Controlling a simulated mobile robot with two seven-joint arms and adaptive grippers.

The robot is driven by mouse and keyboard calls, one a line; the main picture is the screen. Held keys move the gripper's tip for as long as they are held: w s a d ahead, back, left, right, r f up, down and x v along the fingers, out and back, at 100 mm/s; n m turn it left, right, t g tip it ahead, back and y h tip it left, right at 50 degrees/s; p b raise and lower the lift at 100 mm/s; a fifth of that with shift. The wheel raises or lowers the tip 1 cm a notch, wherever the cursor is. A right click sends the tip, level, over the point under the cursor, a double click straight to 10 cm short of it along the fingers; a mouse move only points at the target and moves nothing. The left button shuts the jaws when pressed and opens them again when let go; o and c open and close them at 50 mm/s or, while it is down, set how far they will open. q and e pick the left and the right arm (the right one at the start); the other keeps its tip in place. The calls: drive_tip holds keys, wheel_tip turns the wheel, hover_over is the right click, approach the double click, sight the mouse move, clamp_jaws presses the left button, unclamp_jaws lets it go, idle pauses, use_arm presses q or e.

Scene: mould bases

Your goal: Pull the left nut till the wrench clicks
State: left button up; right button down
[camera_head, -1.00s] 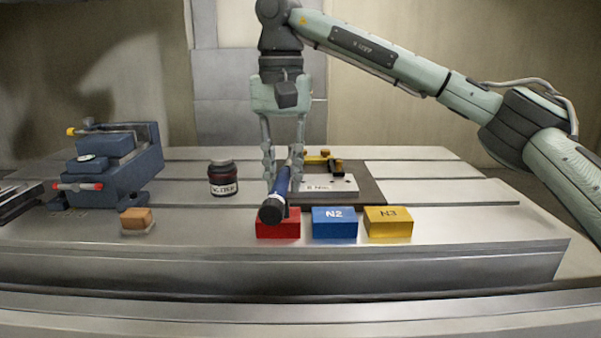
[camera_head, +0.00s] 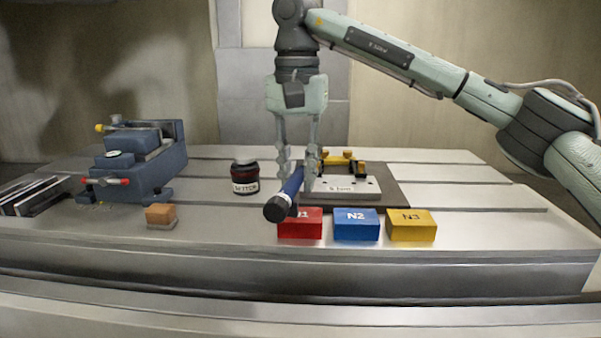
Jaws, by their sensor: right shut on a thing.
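The wrench (camera_head: 291,190) has a blue handle with a black end cap and points toward me, its cap in front of the left edge of the red block. My right gripper (camera_head: 298,178) points down and is shut on the wrench handle. The mould plate (camera_head: 352,190) is a pale labelled block on a dark base (camera_head: 396,196), just right of and behind the gripper. The wrench's head and the left nut are hidden or too small to make out. My left gripper is not in view.
Red (camera_head: 300,229), blue (camera_head: 356,230) and yellow (camera_head: 411,231) blocks stand along the table's front. A dark jar (camera_head: 244,177) stands left of the gripper. A blue vise (camera_head: 150,172) and a brush-like block (camera_head: 160,215) are further left. The table (camera_head: 470,200) is clear at right.

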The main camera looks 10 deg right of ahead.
drive_tip(key=shift+w+a, duration=0.1)
drive_tip(key=shift+a, duration=0.1)
drive_tip(key=shift+w+a+m, duration=0.2)
drive_tip(key=shift+a+m, duration=0.1)
drive_tip(key=shift+m, duration=0.1)
drive_tip(key=shift+a, duration=0.1)
idle(0.5)
drive_tip(key=shift+w+a+m, duration=0.25)
drive_tip(key=shift+a+m, duration=0.1)
drive_tip(key=shift+m, duration=0.05)
drive_tip(key=shift+w+a, duration=0.1)
drive_tip(key=shift+a, duration=0.05)
drive_tip(key=shift+w+a+m, duration=0.1)
drive_tip(key=shift+a+m, duration=0.1)
drive_tip(key=shift+m, duration=0.1)
drive_tip(key=shift+w+a, duration=0.2)
drive_tip(key=shift+a, duration=0.05)
idle(0.5)
drive_tip(key=shift+w+a+m, duration=0.25)
drive_tip(key=shift+a+m, duration=0.05)
drive_tip(key=shift+m, duration=0.2)
